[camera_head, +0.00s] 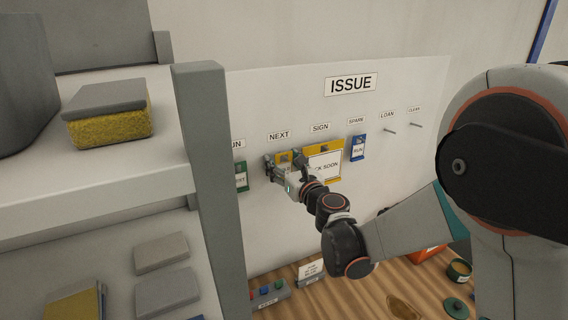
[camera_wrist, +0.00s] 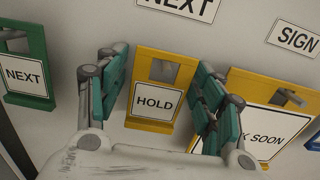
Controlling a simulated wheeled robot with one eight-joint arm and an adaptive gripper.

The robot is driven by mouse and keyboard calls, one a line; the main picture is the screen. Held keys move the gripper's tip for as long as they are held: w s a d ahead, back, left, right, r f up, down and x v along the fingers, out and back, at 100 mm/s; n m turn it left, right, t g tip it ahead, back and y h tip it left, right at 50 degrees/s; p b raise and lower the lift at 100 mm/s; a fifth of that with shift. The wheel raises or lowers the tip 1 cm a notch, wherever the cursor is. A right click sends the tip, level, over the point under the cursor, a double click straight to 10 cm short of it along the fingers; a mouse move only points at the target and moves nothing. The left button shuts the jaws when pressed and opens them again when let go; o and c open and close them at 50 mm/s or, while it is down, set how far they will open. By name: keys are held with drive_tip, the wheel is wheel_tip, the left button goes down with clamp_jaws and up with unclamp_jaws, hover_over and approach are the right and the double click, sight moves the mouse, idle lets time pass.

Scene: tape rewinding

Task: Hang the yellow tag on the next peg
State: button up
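The yellow tag reading HOLD (camera_wrist: 154,120) is upright against the board below the NEXT label (camera_wrist: 182,5), with a grey peg (camera_wrist: 163,70) showing in its window. In the head view a bit of the tag (camera_head: 284,157) shows beside my gripper, which hides most of it. My gripper (camera_wrist: 160,88) has one finger on each side of the tag. The fingers are spread, with bare board between the left finger and the tag. The right finger lies close to the tag's edge; I cannot tell whether it touches.
A green tag reading NEXT (camera_wrist: 25,75) hangs to the left. A large yellow sign (camera_head: 325,160) hangs close on the right, partly behind my right finger. A blue tag (camera_head: 357,148) hangs under SPARE. The LOAN (camera_head: 390,130) and CLEAR (camera_head: 415,126) pegs are bare. A grey post (camera_head: 212,180) stands left.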

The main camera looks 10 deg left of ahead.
idle(0.3)
drive_tip(key=v, duration=1.1)
drive_tip(key=w+d+r+n+h, duration=0.1)
drive_tip(key=w+d+n+h, duration=0.1)
drive_tip(key=w+d+n, duration=0.35)
drive_tip(key=s+d+n+g+h+b, duration=0.1)
drive_tip(key=s+d+n+h+b, duration=0.1)
drive_tip(key=s+d+n+b, duration=0.5)
drive_tip(key=s+d+f+n+g+h+b, duration=0.3)
drive_tip(key=s+d+f+n+b, duration=0.2)
drive_tip(key=s+d+f+n, duration=0.3)
drive_tip(key=s+d+f+n+g+h+b, duration=0.3)
drive_tip(key=s+d+f+n+b, duration=0.2)
drive_tip(key=s+f, duration=0.8)
drive_tip(key=s+d+n, duration=0.3)
drive_tip(key=shift+s+f+h, duration=0.25)
drive_tip(key=shift+s+h, duration=0.1)
drive_tip(key=shift+h, duration=0.05)
